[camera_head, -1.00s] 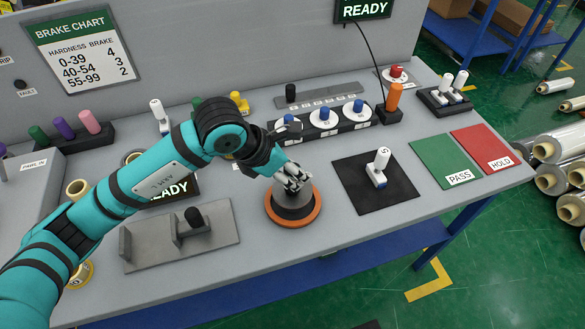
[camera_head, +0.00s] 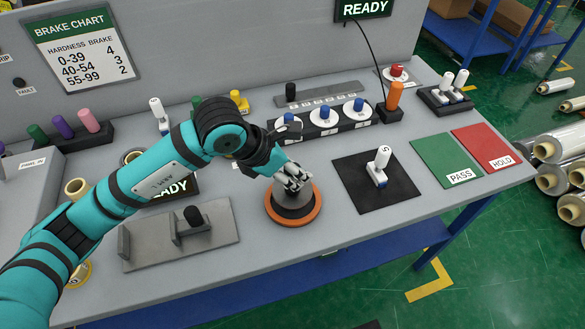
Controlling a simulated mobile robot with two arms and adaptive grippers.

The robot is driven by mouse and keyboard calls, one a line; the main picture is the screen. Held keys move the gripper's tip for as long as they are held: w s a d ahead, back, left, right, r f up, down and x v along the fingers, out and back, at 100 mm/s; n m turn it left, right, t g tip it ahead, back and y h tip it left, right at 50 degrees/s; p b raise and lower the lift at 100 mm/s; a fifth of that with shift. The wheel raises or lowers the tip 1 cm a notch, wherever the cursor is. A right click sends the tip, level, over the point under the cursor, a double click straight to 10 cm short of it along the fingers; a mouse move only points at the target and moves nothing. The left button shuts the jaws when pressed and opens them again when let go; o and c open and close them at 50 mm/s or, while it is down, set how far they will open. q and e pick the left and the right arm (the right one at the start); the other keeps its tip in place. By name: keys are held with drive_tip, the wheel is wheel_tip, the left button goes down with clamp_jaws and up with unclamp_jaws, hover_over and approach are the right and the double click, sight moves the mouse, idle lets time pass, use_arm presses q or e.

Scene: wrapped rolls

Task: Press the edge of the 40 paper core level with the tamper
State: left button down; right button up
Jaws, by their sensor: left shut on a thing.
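My left gripper (camera_head: 292,178) reaches down from the left and is shut on the top of a round dark grey piece (camera_head: 294,203), apparently the tamper. The piece is upright in the middle of the bench, with an orange ring (camera_head: 272,216) around its base. The fingers hide its top and handle. A hollow tan roll with a pale rim, perhaps a paper core (camera_head: 76,189), stands at the left, partly behind my left arm. Another roll (camera_head: 80,272) shows below that arm. I cannot read a 40 on either. My right gripper is not in view.
A grey fixture with a black knob (camera_head: 194,216) lies left of the tamper. A white-handled tool (camera_head: 378,166) stands on a black mat (camera_head: 346,177) to the right. Green PASS (camera_head: 437,154) and red HOLD (camera_head: 489,140) pads lie farther right. Blue-topped pieces (camera_head: 325,113) stand behind.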

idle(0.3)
use_arm(q)
drive_tip(key=shift+r+p, duration=1.55)
drive_tip(key=shift+r, duration=1.35)
drive_tip(key=shift+r+p, duration=0.45)
drive_tip(key=shift+r, duration=0.6)
wheel_tip(320, 180, up, 5)
drive_tip(key=shift+p, duration=1.15)
